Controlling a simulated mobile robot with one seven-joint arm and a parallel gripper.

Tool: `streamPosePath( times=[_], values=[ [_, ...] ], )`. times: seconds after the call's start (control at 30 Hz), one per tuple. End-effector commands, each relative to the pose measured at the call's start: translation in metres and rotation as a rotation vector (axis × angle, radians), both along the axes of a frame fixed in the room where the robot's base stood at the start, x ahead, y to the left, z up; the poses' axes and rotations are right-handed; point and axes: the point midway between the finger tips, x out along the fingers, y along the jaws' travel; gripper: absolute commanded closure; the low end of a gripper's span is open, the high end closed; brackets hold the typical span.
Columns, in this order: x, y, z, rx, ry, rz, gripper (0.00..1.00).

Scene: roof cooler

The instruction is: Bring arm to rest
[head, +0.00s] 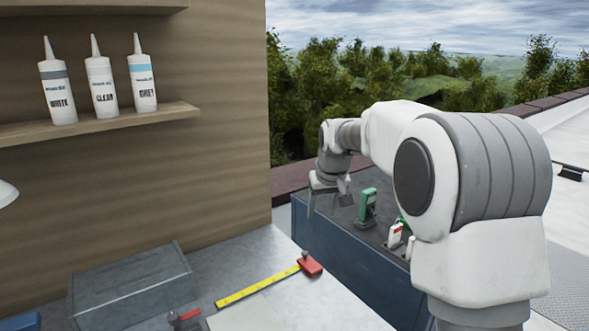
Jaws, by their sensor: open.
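My gripper (329,196) is at the end of my arm, which reaches out from the right of the head view. It hangs over the left part of a dark blue box-like unit (335,250), pointing down. Its fingers are apart and I see nothing between them. A green device (368,206) stands on the unit's top, just right of my gripper and apart from it in the picture. My arm hides part of the unit's top on the right.
A grey metal case (130,285), a yellow tape measure (258,287) with a red body and a red-handled tool (185,317) lie on the grey bench. White, clear and grey sealant tubes (103,87) stand on a wall shelf (100,122). A red-and-white item (395,234) sits beside my arm.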

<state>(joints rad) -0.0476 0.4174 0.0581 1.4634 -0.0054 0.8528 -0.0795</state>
Motion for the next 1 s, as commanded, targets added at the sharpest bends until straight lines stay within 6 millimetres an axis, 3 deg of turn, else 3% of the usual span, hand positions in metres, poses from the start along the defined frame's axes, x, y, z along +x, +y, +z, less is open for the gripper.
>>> streamPosePath(
  times=[0.03, 0.2, 0.47, 0.73, 1.0],
  values=[
    [-0.018, -0.004, 0.016, -0.002, -0.009, -0.008, 0.43],
    [-0.075, -0.017, 0.049, -0.006, -0.022, -0.035, 0.43],
    [-0.168, -0.034, 0.077, -0.006, -0.042, -0.076, 0.43],
    [-0.265, -0.048, 0.076, 0.001, -0.060, -0.122, 0.43],
    [-0.344, -0.057, 0.052, 0.014, -0.078, -0.160, 0.43]
  ],
)
